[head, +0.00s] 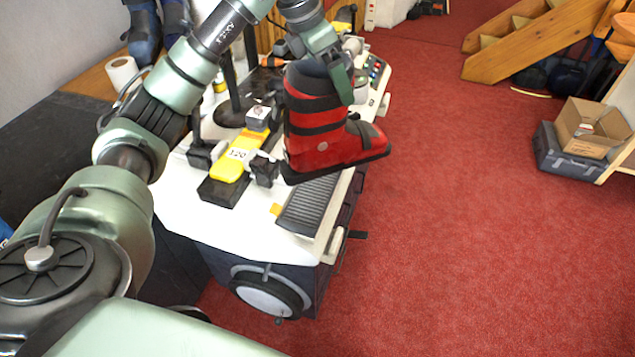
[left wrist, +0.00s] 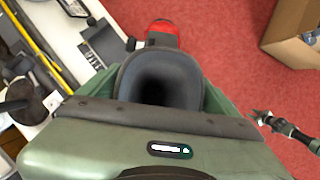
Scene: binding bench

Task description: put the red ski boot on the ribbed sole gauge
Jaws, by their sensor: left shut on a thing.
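The red ski boot (head: 318,141) with black straps and sole hangs from my left gripper (head: 332,80), toe to the right. The gripper is shut on the boot's dark upper cuff. In the left wrist view I look down into the boot's opening (left wrist: 163,77), with its red toe (left wrist: 163,29) beyond. The ribbed sole gauge (head: 309,204) is a dark grooved plate on the white bench. The boot appears above and behind it in the head view, apart from it. My right gripper (left wrist: 257,117) seems to show small at the right of the left wrist view; its jaws are unclear.
The white bench (head: 185,205) also carries a yellow part marked 120 (head: 237,157) in a black clamp, left of the gauge. A paper roll (head: 122,74) stands behind. A cardboard box (head: 590,127) is far right. Open red floor lies right of the bench.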

